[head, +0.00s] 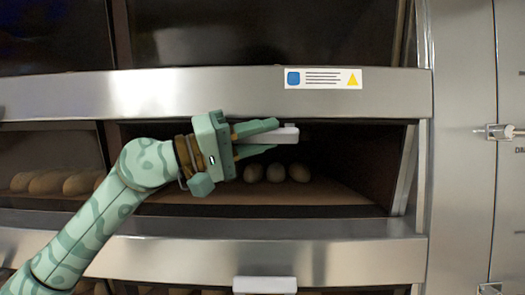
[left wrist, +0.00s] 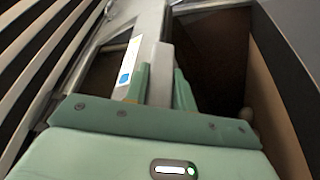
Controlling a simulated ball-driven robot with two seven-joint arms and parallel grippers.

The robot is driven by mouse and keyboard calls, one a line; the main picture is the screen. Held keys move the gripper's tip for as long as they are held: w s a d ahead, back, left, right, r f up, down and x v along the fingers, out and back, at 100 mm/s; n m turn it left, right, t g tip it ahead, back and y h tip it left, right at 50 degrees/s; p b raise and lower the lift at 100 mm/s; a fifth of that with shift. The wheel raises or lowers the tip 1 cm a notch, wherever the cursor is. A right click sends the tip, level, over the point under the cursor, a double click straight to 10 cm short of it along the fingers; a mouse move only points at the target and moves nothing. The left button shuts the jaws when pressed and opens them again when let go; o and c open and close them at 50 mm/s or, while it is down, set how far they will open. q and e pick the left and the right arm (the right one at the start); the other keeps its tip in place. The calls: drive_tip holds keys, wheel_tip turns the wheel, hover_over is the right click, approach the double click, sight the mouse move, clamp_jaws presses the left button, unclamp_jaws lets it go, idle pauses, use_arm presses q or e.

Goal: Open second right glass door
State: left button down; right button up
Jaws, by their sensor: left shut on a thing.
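The right glass door (head: 345,165) of the middle deck is a dark panel below a steel strip in the head view. Its white handle (head: 287,134) is at the upper edge. My left gripper (head: 268,138) reaches in from the left and is shut on this handle, with a finger on each side. In the left wrist view the fingers (left wrist: 160,85) close around the pale handle (left wrist: 162,60). I cannot tell for sure how far the door is tilted. My right gripper is not in view.
Round loaves (head: 277,173) show in the right middle deck and more loaves (head: 65,182) on the left. A steel strip with a label (head: 323,78) runs above. A lower white handle (head: 265,285) sits below. A steel cabinet with a latch (head: 495,132) stands right.

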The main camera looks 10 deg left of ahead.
use_arm(q)
drive_tip(key=shift+f, duration=0.25)
idle(0.3)
drive_tip(key=c, duration=1.2)
unclamp_jaws()
drive_tip(key=shift+o, duration=0.2)
drive_tip(key=shift+r, duration=0.1)
drive_tip(key=b+v, duration=0.3)
drive_tip(key=v, duration=1.3)
drive_tip(key=shift+a, duration=0.2)
drive_tip(key=shift+w, duration=0.1)
